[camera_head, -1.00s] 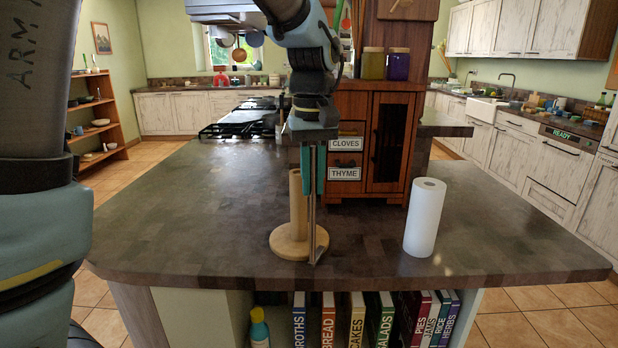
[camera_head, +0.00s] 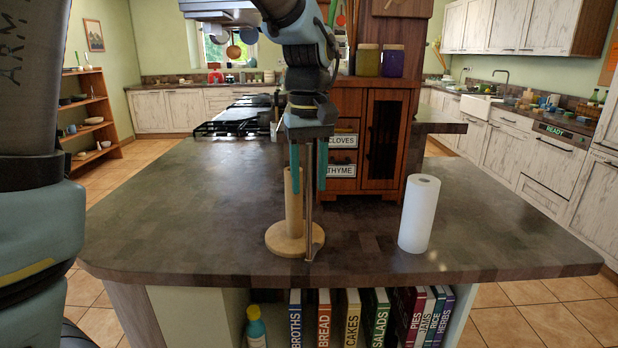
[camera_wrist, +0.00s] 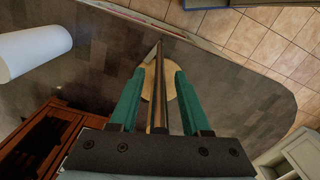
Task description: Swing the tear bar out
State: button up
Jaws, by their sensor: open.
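The paper-towel holder has a round wooden base (camera_head: 280,244) and an upright wooden post (camera_head: 294,207), and stands near the counter's front edge. Its thin metal tear bar (camera_head: 309,228) rises upright from the base's front right, beside the post and apart from it. My gripper (camera_head: 308,190) points down with teal fingers open, one on each side of the bar. In the wrist view, the bar (camera_wrist: 159,90) runs between the fingers with a gap on both sides. The wooden base shows beyond them, partly hidden.
A white paper roll (camera_head: 419,214) stands upright on the counter to the right. A wooden spice cabinet (camera_head: 384,140) stands behind the holder. The counter (camera_head: 180,220) is clear to the left.

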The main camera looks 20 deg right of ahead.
notch_tip(320, 180, up, 11)
jog(key=shift+f+b, duration=0.1)
jog(key=shift+b, duration=0.85)
